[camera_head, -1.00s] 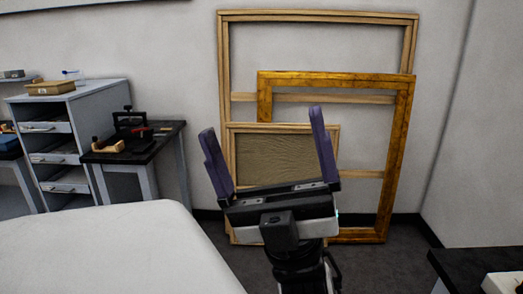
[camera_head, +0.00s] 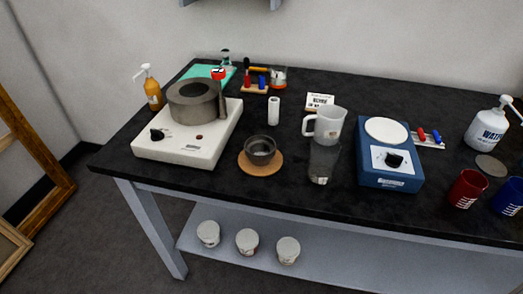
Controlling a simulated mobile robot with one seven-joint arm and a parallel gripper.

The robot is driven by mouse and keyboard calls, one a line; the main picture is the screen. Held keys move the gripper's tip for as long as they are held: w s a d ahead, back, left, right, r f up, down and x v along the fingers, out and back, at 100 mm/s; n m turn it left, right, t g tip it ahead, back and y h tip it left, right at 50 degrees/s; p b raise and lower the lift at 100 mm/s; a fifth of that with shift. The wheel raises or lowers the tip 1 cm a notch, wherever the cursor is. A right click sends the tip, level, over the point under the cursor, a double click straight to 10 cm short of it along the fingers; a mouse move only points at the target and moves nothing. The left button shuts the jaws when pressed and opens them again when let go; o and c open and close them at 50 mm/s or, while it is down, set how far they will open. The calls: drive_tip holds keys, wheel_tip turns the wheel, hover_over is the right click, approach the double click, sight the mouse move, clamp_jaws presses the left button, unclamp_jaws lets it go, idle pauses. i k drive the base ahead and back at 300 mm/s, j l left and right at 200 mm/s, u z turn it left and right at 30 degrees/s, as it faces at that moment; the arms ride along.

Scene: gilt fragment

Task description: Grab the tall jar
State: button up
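The likeliest tall jar is a clear, straight-sided glass vessel (camera_head: 323,163) near the front edge of the black-topped table (camera_head: 225,190). It stands upright, just in front of a translucent white measuring jug (camera_head: 327,124) with a handle. The jug's lower part is partly hidden behind it. Several short lidded white jars stand on the lower shelf, including one at the left (camera_head: 208,233). My gripper is not in the current view.
A hot plate (camera_head: 187,143) with a grey pot (camera_head: 193,101) stands left. A small dark bowl (camera_head: 260,150) sits on a round cork mat. A blue device (camera_head: 390,165) stands right of the glass, with a red cup (camera_head: 467,187) and pump bottle (camera_head: 488,127) farther right.

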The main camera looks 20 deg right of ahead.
sight(321, 165)
drive_tip(key=k+l+z, duration=0.1)
drive_tip(key=z, duration=0.25)
drive_tip(key=k+l+z, duration=0.1)
drive_tip(key=z, duration=0.25)
drive_tip(key=l+z, duration=0.35)
drive_tip(key=i, duration=0.45)
